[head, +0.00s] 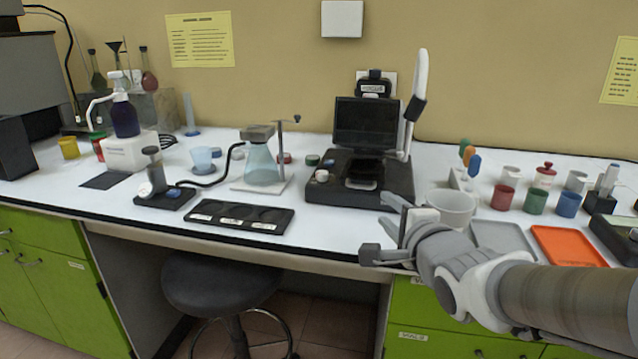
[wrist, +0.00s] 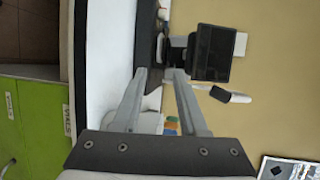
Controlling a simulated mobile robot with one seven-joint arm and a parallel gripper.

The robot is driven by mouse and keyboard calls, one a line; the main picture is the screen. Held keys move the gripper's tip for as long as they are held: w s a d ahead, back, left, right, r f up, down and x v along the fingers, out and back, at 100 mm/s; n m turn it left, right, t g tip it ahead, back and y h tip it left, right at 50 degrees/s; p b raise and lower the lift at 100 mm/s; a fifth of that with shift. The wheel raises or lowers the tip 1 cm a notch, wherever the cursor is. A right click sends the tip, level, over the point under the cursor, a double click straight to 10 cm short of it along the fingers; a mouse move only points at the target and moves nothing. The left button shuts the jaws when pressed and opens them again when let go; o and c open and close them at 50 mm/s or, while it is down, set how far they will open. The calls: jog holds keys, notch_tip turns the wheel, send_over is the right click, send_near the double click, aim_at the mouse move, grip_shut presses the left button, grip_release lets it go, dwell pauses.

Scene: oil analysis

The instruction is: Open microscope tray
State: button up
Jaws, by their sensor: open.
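The microscope (head: 358,165) is a black unit with a dark screen, standing on the bench in the middle of the head view. Its tray (head: 361,184) is at the low front of the unit, under the screen; I cannot tell how far out it sits. In the wrist view the microscope screen (wrist: 212,53) shows sideways, beyond the fingers. My gripper (head: 372,228) is at the front edge of the bench, to the lower right of the microscope and apart from it. Its two fingers (wrist: 158,75) are open with nothing between them.
A white bowl (head: 452,207) stands just behind my gripper. A grey tray (head: 502,241) and an orange tray (head: 568,247) lie to the right. A black labelled tray (head: 239,215) and a flask (head: 262,163) are to the left. A stool (head: 222,283) is below.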

aim_at(360, 186)
jog(key=p+x, duration=0.7)
jog(key=p, duration=0.4)
jog(key=shift+r, duration=0.1)
jog(key=b+x, duration=0.1)
jog(key=x, duration=0.8)
jog(key=shift+s, duration=0.1)
grip_shut()
dwell(1.2)
